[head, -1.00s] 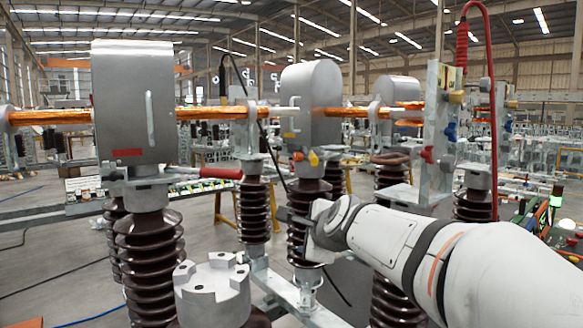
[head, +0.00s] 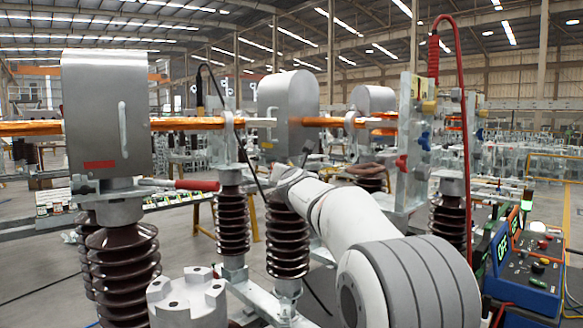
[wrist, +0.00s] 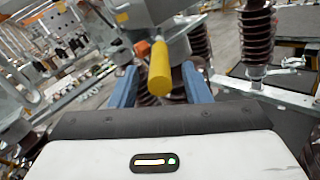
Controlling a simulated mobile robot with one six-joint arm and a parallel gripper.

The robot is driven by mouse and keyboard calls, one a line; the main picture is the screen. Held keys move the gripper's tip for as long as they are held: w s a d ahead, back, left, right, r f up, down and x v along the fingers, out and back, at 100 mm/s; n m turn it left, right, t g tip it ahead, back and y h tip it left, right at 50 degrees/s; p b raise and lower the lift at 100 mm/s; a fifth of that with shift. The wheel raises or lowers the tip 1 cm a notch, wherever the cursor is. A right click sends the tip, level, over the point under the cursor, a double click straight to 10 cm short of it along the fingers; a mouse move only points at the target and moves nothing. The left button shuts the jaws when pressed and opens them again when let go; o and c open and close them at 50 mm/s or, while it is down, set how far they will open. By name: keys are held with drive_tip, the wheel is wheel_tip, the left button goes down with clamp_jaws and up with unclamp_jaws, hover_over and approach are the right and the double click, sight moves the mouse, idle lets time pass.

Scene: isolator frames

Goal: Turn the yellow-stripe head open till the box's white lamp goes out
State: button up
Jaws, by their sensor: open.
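The yellow-stripe head is the middle grey metal housing (head: 290,108) on brown ribbed insulators, with a small yellow mark low on its side. In the wrist view a yellow handle (wrist: 160,72) points toward the camera, with an orange piece beside its far end. My gripper (wrist: 161,84) is open, one blue finger on each side of the handle; I cannot tell whether either touches it. In the head view my wrist is up at the underside of this housing and hides the handle. A blue box (head: 532,268) with displays and knobs stands at the right; I cannot make out its white lamp.
A red-striped housing (head: 107,115) stands at the left, with a red-gripped lever (head: 195,185) beside it. A copper bar (head: 190,123) runs between the housings. A black cable hangs close to my wrist. A red cable (head: 467,100) loops down at the right.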

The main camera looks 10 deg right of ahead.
drive_tip(key=shift+w+d+p, duration=0.15)
drive_tip(key=shift+w+p, duration=0.3)
drive_tip(key=shift+w, duration=0.95)
clamp_jaws()
